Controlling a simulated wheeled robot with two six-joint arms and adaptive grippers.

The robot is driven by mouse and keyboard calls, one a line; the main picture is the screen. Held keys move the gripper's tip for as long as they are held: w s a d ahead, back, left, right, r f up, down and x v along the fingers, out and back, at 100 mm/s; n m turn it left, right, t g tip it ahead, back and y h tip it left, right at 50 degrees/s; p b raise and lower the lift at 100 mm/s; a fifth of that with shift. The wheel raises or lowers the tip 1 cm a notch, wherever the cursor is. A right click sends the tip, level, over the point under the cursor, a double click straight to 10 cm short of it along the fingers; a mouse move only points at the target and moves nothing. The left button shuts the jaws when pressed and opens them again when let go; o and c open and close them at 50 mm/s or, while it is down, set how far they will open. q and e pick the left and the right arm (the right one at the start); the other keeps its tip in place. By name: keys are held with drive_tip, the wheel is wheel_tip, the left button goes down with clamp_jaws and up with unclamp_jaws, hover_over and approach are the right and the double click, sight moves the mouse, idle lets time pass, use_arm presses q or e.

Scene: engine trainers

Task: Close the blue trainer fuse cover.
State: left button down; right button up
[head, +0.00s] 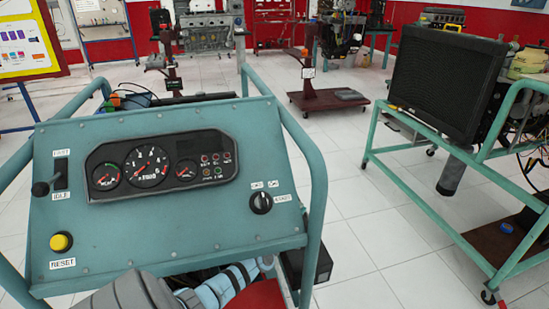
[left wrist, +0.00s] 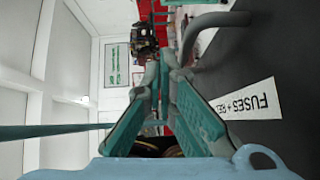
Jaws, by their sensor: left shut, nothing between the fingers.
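The blue trainer shows in the head view as a teal panel (head: 170,235) with gauges, inside a tubular frame. A black box (head: 318,264) sits low at the panel's right, partly hidden by the frame; I take it as the fuse box. In the left wrist view a dark flat face (left wrist: 285,60) with a white label (left wrist: 248,104) reading "FUSES + RE…" fills the right side. How far the cover stands open is not clear. My left gripper (left wrist: 164,62) is shut and empty beside this face; contact is unclear. In the head view its arm (head: 215,290) is below the panel. My right gripper is not in view.
A grey curved bar (left wrist: 215,20) crosses the top of the left wrist view, near the fingertips. The frame's right tube (head: 318,190) stands close by the black box. Another trainer with a radiator (head: 445,85) stands at right. White floor (head: 365,225) lies clear between them.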

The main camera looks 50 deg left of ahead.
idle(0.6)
use_arm(q)
drive_tip(key=shift+s, duration=0.15)
drive_tip(key=v, duration=1.1)
drive_tip(key=shift+s+d, duration=0.25)
drive_tip(key=shift+s, duration=0.05)
drive_tip(key=shift+s+a, duration=0.1)
